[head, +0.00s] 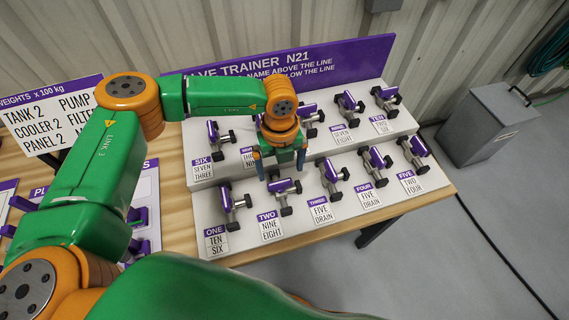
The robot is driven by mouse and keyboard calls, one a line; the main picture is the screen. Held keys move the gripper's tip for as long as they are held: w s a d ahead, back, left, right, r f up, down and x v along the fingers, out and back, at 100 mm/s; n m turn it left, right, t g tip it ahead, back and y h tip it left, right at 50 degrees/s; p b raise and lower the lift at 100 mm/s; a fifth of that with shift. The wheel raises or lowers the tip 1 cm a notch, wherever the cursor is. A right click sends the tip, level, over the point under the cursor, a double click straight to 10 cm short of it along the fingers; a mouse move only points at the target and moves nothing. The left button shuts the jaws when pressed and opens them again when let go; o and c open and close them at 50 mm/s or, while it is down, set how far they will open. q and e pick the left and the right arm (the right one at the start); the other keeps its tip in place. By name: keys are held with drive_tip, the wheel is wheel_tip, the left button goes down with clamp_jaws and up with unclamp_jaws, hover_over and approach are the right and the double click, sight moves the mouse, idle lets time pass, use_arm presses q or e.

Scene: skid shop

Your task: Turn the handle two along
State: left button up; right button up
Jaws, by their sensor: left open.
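A grey two-step valve board (345,215) carries purple-handled valves with name cards. In the front row, valve one (229,203), valve two (284,190), valve three (328,176), valve four (375,164) and valve five (414,151) run left to right. The handle of two looks turned more sideways than its neighbours' handles. The back row holds valve six (217,138) at left and valve ten (386,98) at right. My left gripper (280,168) points down, open and empty, just above and behind valve two. It hides part of the back row. My right gripper is out of view.
A purple header panel (345,62) stands behind the board. A weights sign (50,118) and another panel with purple handles (145,195) are at left on the wooden bench (175,170). A grey bin (487,125) stands on the floor at right.

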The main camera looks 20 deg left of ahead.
sight(279, 182)
use_arm(q)
drive_tip(key=s+f, duration=0.2)
drive_tip(key=f, duration=0.1)
drive_tip(key=shift+f+p, duration=0.2)
drive_tip(key=shift+p, duration=0.15)
drive_tip(key=shift+w+f, duration=0.25)
drive_tip(key=shift+f, duration=0.05)
drive_tip(key=shift+w+f, duration=0.2)
drive_tip(key=shift+w, duration=0.15)
drive_tip(key=shift+s+r, duration=0.1)
drive_tip(key=shift+s, duration=0.05)
drive_tip(key=c, duration=1.2)
drive_tip(key=shift+c, duration=0.2)
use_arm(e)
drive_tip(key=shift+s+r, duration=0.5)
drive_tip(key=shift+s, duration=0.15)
